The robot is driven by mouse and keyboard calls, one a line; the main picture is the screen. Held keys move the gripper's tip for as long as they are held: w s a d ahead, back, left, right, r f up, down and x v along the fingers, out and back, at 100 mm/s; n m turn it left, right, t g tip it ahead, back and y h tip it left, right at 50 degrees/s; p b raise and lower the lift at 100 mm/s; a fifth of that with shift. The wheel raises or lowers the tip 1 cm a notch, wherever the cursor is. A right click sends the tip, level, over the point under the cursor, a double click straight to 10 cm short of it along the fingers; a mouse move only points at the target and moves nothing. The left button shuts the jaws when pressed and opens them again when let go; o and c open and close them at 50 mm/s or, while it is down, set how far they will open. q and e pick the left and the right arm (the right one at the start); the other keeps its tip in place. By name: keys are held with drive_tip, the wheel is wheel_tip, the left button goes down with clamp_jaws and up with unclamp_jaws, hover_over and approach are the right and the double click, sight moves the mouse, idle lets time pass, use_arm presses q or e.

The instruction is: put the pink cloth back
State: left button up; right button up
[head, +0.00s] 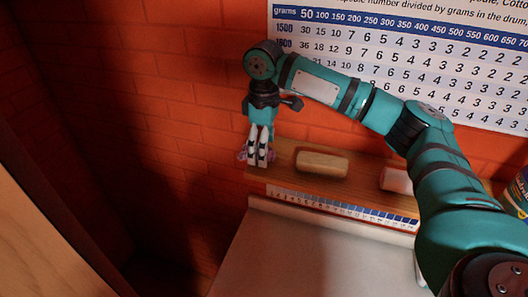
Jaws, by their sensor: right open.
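My right gripper (257,163) points down at the left end of a wooden shelf (262,172). Its pale fingers look close together in this view, but it is open. A small pinkish-purple bit, apparently the pink cloth (242,155), shows on both sides of the fingers. The fingers hide its middle, and I cannot tell whether they touch it. My left gripper is out of view.
A tan wooden block (321,164) and a pink-and-white roll (396,180) lie on the shelf, right of the gripper. A ruler strip (340,207) runs along its front. A pale worktop (300,260) below is clear. A printed chart (400,60) hangs on the brick wall.

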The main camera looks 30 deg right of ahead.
wheel_tip(320, 180, up, 6)
drive_tip(key=shift+f+b, duration=0.25)
drive_tip(key=shift+b, duration=0.85)
wheel_tip(320, 180, up, 5)
drive_tip(key=shift+r+p, duration=0.1)
drive_tip(key=shift+p, duration=0.2)
